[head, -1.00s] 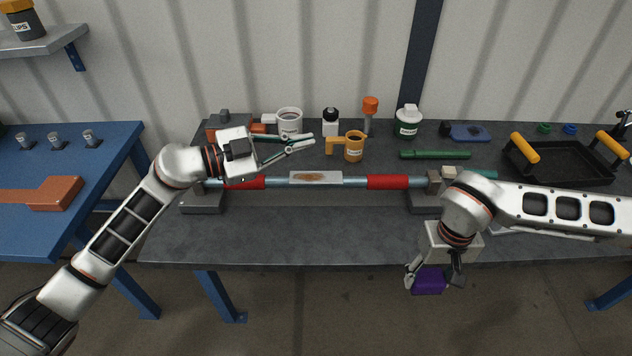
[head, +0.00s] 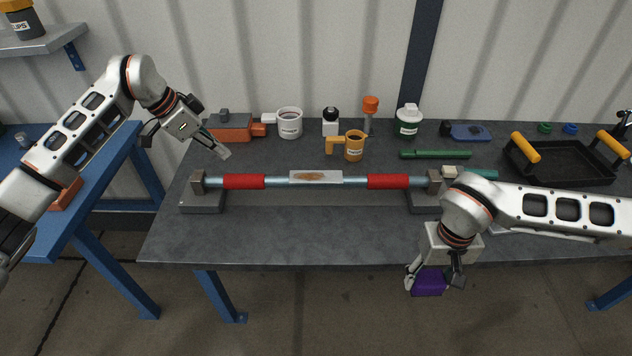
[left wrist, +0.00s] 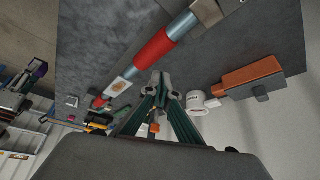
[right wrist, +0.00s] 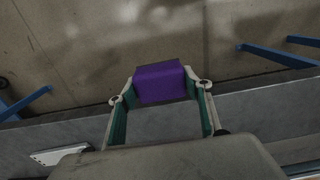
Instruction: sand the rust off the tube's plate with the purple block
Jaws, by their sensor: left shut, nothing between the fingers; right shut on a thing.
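The tube (head: 277,182) lies level across two grey stands on the table, with a red band on each side of its middle. Its pale plate (head: 330,180) carries a brown rust patch (head: 316,176). The tube and plate (left wrist: 118,87) also show in the left wrist view. My right gripper (head: 433,282) is shut on the purple block (head: 428,284), below and in front of the table's front edge. The block (right wrist: 159,82) sits between the fingertips in the right wrist view. My left gripper (head: 224,153) is shut and empty, above the table behind the tube's left end.
An orange vise-like tool (head: 232,130), a white mug (head: 289,123), an orange mug (head: 354,147) and a green-lidded jar (head: 408,122) stand behind the tube. A black tray (head: 562,165) with yellow handles is at the right. The table front (head: 300,235) is clear.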

